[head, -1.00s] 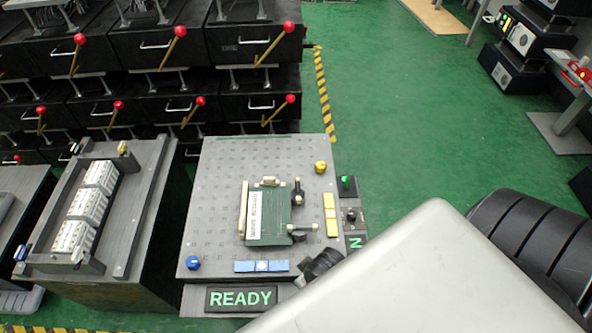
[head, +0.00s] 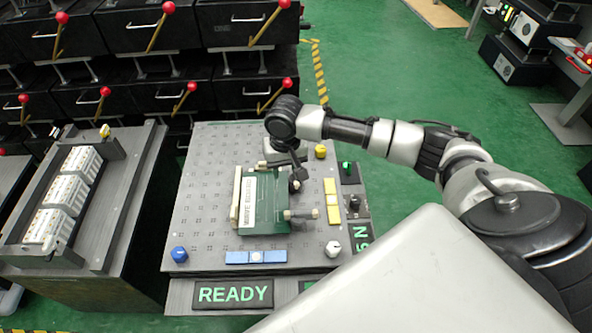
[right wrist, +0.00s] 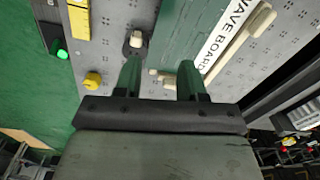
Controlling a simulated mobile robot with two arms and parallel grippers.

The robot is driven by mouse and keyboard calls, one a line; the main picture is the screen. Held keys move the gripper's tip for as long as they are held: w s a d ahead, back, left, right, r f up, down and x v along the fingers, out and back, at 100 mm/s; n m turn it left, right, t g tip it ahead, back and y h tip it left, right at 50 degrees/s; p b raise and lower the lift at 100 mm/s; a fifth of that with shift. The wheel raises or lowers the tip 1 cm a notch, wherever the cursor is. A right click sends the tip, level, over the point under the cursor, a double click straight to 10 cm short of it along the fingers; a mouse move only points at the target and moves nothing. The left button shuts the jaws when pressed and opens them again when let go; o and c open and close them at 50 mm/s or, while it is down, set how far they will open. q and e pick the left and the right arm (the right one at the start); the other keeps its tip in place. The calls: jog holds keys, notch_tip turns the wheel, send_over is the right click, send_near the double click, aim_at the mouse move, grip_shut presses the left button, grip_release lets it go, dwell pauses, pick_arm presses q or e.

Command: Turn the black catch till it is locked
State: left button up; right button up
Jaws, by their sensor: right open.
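The green board (head: 268,205) with a white label lies on the grey perforated plate (head: 200,170). The black catch (head: 296,181) stands at the board's upper right corner; in the right wrist view it is a dark piece with a pale knob (right wrist: 136,41). A second catch with a pale handle (head: 302,214) is at the lower right corner. My right gripper (head: 277,164) is above the board's far edge, partly hidden by its wrist. In the right wrist view its fingers (right wrist: 160,68) are open and empty, the left fingertip just short of the catch. My left gripper is not in view.
Yellow (head: 320,151), blue (head: 179,254) and white (head: 333,247) knobs stand at the plate's corners. A yellow bar (head: 332,201) is right of the board and a blue bar (head: 256,257) below it. A READY sign (head: 233,294) is in front.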

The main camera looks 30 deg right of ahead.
jog(key=w+d+r+m, duration=0.2)
jog(key=d+r, duration=0.1)
jog(key=d, duration=0.2)
notch_tip(320, 180, down, 6)
jog(key=shift+a+f+b, duration=0.15)
jog(key=shift+f+b, duration=0.1)
jog(key=shift+b, duration=0.85)
notch_tip(320, 180, down, 4)
jog(key=shift+w+r+b, duration=0.1)
jog(key=shift+r+b, duration=0.1)
jog(key=shift+b, duration=0.35)
jog(key=shift+f, duration=0.5)
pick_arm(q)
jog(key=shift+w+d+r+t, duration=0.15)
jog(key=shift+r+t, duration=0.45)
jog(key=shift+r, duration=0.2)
pick_arm(e)
grip_shut()
